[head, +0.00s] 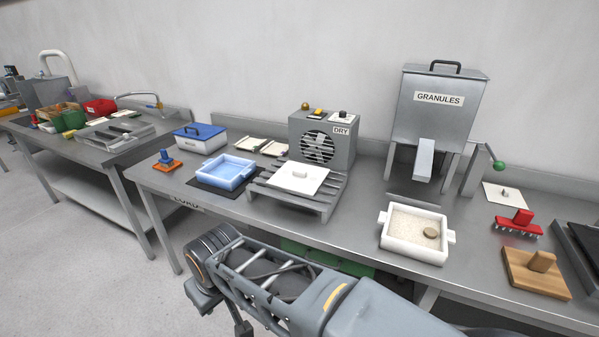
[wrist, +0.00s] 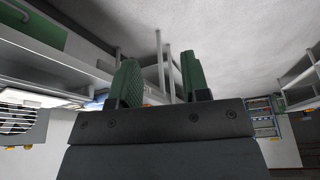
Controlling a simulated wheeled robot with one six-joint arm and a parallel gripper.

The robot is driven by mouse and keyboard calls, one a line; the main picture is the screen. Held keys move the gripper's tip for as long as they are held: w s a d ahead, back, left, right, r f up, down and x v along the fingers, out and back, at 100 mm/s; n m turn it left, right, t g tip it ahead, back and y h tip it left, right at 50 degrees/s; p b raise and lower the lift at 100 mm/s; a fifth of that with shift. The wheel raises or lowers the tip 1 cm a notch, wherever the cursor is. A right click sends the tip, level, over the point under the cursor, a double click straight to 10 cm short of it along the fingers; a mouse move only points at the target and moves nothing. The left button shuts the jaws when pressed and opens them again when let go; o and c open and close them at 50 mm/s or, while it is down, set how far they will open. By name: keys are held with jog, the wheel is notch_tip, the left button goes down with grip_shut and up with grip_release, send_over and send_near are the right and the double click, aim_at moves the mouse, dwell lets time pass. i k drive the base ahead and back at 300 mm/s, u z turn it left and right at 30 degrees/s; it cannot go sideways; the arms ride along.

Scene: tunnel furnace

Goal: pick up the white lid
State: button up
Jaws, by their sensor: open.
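Another flat white plate (head: 503,193) with a small dark knob lies at the right of the bench. My gripper (wrist: 160,78) shows in the wrist view with its two green fingers apart and nothing between them. It is away from both white pieces. In the head view my arm crosses the bottom, in front of the bench, and the gripper's fingers cannot be made out.
The fan box labelled DRY (head: 322,140) stands behind the rack. A blue tray (head: 222,172) is left of it. A white two-handled box with granules (head: 415,234) is to the right, below the GRANULES hopper (head: 436,108). Bare bench lies between rack and box.

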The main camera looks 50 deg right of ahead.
aim_at(293, 176)
jog(key=z, duration=0.65)
jog(key=i, duration=0.9)
jog(key=z, duration=0.8)
